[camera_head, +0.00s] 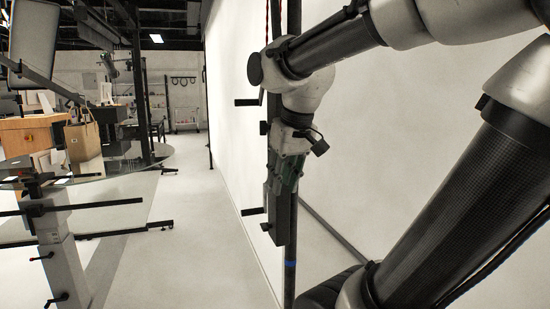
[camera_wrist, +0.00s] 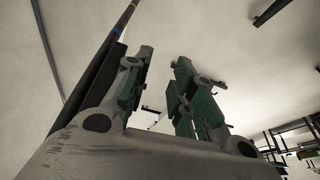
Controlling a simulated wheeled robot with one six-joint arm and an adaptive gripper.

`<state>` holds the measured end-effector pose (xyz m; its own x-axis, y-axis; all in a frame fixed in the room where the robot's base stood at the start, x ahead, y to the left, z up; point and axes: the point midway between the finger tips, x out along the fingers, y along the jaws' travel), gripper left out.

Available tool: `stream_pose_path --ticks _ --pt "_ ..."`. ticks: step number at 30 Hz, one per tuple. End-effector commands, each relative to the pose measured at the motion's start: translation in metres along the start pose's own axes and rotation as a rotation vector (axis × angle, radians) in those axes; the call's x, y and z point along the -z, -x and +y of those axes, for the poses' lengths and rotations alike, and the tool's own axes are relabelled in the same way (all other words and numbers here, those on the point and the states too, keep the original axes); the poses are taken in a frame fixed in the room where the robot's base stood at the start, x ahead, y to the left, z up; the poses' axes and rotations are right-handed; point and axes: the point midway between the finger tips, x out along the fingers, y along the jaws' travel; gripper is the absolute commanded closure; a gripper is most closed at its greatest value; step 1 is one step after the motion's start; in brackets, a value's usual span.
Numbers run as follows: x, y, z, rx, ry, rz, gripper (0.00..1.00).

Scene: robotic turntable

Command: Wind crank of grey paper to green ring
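My gripper (camera_head: 285,180) hangs pointing down in front of a dark upright pole (camera_head: 290,240) in the head view. In the wrist view its two green-padded fingers (camera_wrist: 160,85) are spread apart, with nothing held between them. A small dark crank-like piece (camera_wrist: 150,109) shows in the gap, some way beyond the fingers. Short black handles stick out left of the pole, an upper one (camera_head: 247,101) and a lower one (camera_head: 252,211). A blue ring (camera_head: 290,263) circles the pole low down. I cannot tell which handle belongs to the grey paper, and I see no green ring.
A pale backdrop (camera_head: 228,90) hangs behind the pole. A red chain (camera_head: 267,22) hangs beside the pole top. At left stands a round glass table (camera_head: 125,180) on a grey column, carrying a wooden box (camera_head: 28,132) and paper bag (camera_head: 83,142). Floor between is clear.

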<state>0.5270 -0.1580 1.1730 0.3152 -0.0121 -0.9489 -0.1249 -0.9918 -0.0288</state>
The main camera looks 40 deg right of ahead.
Motion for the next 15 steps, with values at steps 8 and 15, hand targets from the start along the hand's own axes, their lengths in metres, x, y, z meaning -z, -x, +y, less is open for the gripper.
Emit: stream_pose_path --ticks 8,15 --pt "0.118 0.064 0.004 -0.040 -0.027 0.186 1.00" --pt "0.279 0.171 0.014 -0.094 -0.084 0.480 1.00"
